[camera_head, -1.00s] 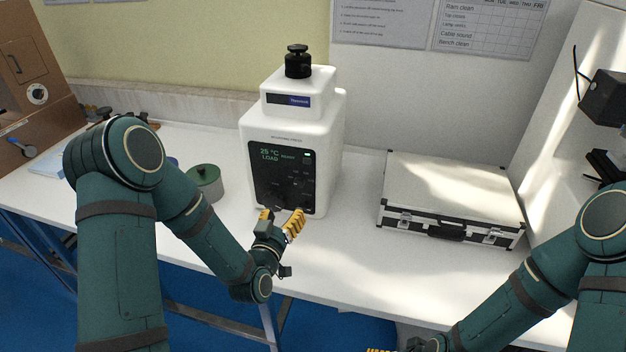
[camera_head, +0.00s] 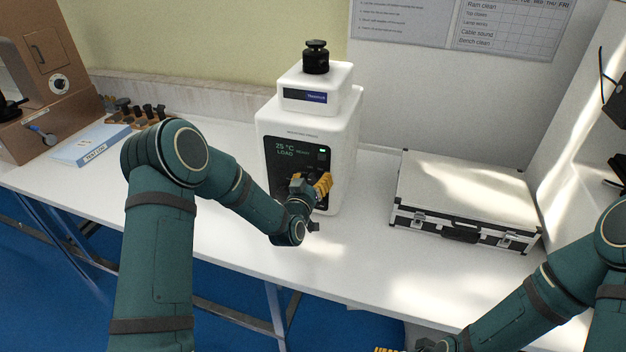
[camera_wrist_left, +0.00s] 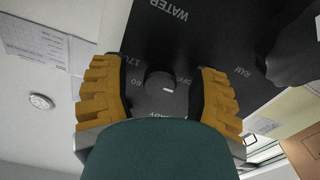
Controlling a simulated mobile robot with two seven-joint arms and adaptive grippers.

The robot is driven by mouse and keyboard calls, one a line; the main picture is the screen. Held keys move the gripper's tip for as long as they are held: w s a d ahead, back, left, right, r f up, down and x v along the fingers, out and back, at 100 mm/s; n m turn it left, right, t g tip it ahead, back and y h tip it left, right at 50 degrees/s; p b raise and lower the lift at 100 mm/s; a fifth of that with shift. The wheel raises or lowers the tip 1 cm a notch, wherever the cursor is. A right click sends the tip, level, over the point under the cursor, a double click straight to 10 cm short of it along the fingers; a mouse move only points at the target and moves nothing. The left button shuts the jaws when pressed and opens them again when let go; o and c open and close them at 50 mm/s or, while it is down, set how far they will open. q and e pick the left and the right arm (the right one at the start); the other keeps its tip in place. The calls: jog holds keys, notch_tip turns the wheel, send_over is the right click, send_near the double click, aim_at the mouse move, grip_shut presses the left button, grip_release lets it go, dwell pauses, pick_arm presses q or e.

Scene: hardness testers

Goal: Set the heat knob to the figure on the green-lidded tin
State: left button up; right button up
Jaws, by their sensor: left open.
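The white tester (camera_head: 305,125) stands on the bench with a dark front panel whose display reads 25 °C. In the left wrist view a dark round knob (camera_wrist_left: 160,83) with a short pale mark sits on the panel. Partly readable print, including 170 and 60, surrounds it. My left gripper (camera_head: 311,186) is open at the panel, its yellow fingers on either side of the knob in the left wrist view (camera_wrist_left: 160,95). Contact with the knob cannot be told. The green-lidded tin is hidden now behind my left arm. My right gripper (camera_head: 388,349) barely shows at the bottom edge.
A silver case (camera_head: 465,195) lies right of the tester, with clear bench between. A blue-white booklet (camera_head: 90,146), a rack of dark-topped pieces (camera_head: 140,112) and a brown machine (camera_head: 45,75) are at the left.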

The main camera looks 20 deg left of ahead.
pick_arm(q)
jog(key=shift+o, duration=0.2)
grip_shut()
jog(key=m+b, duration=0.3)
jog(key=b, duration=0.1)
jog(key=shift+f, duration=0.2)
jog(key=shift+m+b, duration=0.55)
jog(key=shift+m, duration=0.45)
jog(key=shift+s+r+m, duration=0.1)
jog(key=shift+r+m, duration=0.05)
jog(key=shift+m, duration=0.85)
jog(key=m, duration=0.4)
jog(key=shift+m, duration=0.3)
jog(key=shift+a, duration=0.1)
